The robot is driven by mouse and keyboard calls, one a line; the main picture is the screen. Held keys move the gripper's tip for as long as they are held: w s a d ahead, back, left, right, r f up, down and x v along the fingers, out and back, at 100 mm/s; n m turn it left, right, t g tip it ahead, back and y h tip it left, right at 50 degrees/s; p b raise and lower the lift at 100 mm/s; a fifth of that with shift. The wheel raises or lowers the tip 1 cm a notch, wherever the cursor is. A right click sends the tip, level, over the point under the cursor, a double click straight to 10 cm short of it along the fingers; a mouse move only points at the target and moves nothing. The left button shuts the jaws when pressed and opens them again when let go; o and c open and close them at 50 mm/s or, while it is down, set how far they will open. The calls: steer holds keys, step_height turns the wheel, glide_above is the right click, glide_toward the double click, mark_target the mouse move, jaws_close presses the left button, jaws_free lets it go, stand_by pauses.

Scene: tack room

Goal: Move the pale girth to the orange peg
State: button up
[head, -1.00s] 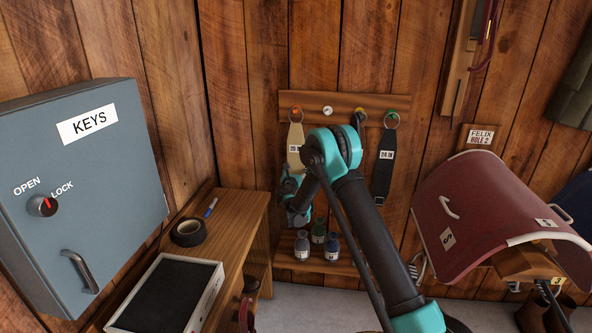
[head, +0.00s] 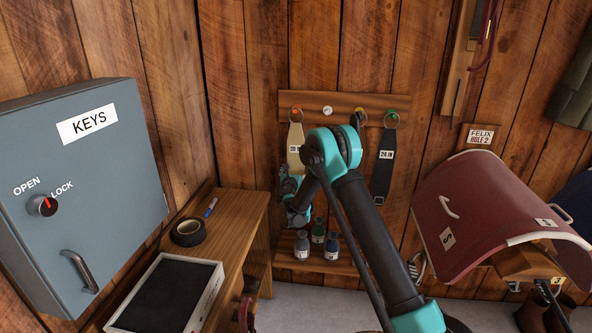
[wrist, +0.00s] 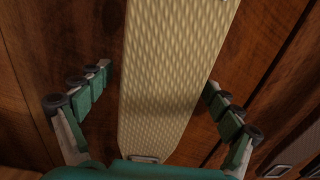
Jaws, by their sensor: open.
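The pale girth (head: 296,136) hangs by a ring from the leftmost peg (head: 297,109) of the wall rack, which looks reddish orange. Its label seems to read 20 IN. In the wrist view the pale girth (wrist: 175,70) runs down between my spread fingers, with a gap on each side. My gripper (wrist: 158,76) is open around it, not visibly touching. In the head view my gripper (head: 291,187) is at its lower part, which it partly hides. A white peg (head: 327,111) is bare.
A black girth (head: 384,160) labelled 24 IN hangs from the green peg (head: 393,113). Several bottles (head: 318,233) stand on a low shelf below my gripper. A wooden bench (head: 243,207) and grey key cabinet (head: 110,180) are left; a red saddle (head: 490,200) is right.

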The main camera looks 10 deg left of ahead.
steer(key=s, duration=1.2)
steer(key=s+d+r+m+g+h, duration=0.1)
steer(key=s+d+r+m+g, duration=0.1)
steer(key=s+d+m, duration=0.5)
steer(key=s+d+r+m+g+h, duration=0.25)
steer(key=d+m, duration=0.25)
steer(key=d, duration=0.6)
steer(key=s+d+r+m+g+h, duration=0.1)
steer(key=s+d+m+g, duration=0.25)
steer(key=d+m, duration=0.45)
steer(key=s+d+f+m+g+y, duration=0.15)
steer(key=s+d+m, duration=0.25)
steer(key=s, duration=0.5)
steer(key=s+d+f+m+g+y, duration=0.1)
steer(key=s+d+m+g, duration=0.1)
steer(key=s+d+m, duration=0.45)
steer(key=s+a+f+m+g+y, duration=0.1)
steer(key=s+a+f+m, duration=0.1)
steer(key=s, duration=0.6)
steer(key=s+a+f+m+g+y, duration=0.1)
steer(key=s+f+m+y, duration=0.1)
steer(key=s, duration=0.7)
steer(key=shift+s+a+m, duration=0.15)
steer(key=shift+a+m, duration=0.2)
steer(key=shift+m, duration=0.1)
